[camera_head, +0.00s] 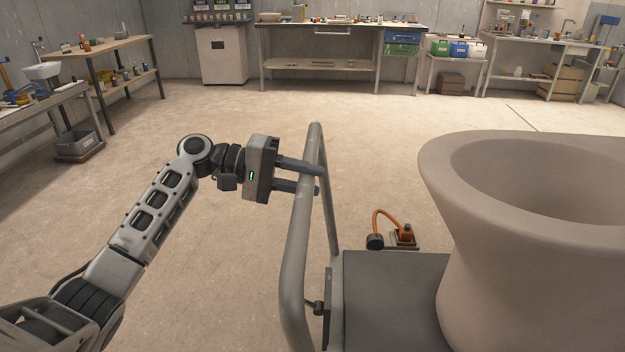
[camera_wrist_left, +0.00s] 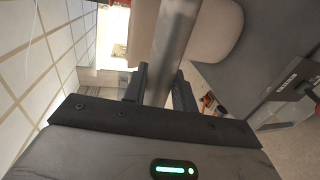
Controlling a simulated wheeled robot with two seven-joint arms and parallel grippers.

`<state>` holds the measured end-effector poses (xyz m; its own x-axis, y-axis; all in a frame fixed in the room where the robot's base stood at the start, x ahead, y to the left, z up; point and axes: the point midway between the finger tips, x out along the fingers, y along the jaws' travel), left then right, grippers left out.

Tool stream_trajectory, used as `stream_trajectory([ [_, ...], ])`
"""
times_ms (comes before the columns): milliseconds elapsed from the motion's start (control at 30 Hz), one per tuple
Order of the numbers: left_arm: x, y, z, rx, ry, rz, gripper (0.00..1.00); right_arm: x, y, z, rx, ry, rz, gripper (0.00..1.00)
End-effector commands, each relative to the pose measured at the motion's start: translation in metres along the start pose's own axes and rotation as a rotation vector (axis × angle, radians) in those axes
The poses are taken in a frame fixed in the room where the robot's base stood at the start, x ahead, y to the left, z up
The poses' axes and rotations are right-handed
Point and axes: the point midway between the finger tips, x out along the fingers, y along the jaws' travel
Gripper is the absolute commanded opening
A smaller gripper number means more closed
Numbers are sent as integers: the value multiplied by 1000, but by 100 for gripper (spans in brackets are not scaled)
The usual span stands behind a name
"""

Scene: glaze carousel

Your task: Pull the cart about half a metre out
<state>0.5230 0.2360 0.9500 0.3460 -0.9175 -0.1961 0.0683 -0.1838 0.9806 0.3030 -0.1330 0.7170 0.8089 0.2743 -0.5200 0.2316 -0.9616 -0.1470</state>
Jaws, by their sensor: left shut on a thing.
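The cart shows in the head view as a dark flat deck (camera_head: 390,300) with a grey tubular handle (camera_head: 296,240) rising at its left end. A large beige pot (camera_head: 535,260) stands on the deck and is cut off by the right edge. My left gripper (camera_head: 318,178) is shut on the upper part of the handle, its fingers reaching across the tube. In the left wrist view the handle tube (camera_wrist_left: 172,45) runs between the two fingers (camera_wrist_left: 160,88). The cart's wheels are hidden. My right gripper is not in view.
An orange device with a hose (camera_head: 405,234) is on the floor just behind the deck. Workbenches (camera_head: 340,25) line the back wall, and more tables (camera_head: 100,45) stand at the left. A grey bin (camera_head: 78,144) is on the floor there. The floor left of the handle is clear.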

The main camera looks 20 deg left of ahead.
Motion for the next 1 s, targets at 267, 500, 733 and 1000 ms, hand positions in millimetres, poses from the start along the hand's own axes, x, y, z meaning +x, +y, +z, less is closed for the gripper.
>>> stream_trajectory([
  [267,2,0,0,3,-16,5,0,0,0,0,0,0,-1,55],
  [500,-1,-1,0,2,-13,4,0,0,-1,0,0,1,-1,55],
  [733,-2,0,0,2,-12,4,48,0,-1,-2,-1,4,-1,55],
  [1000,-6,0,-1,2,-11,4,48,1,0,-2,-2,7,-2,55],
])
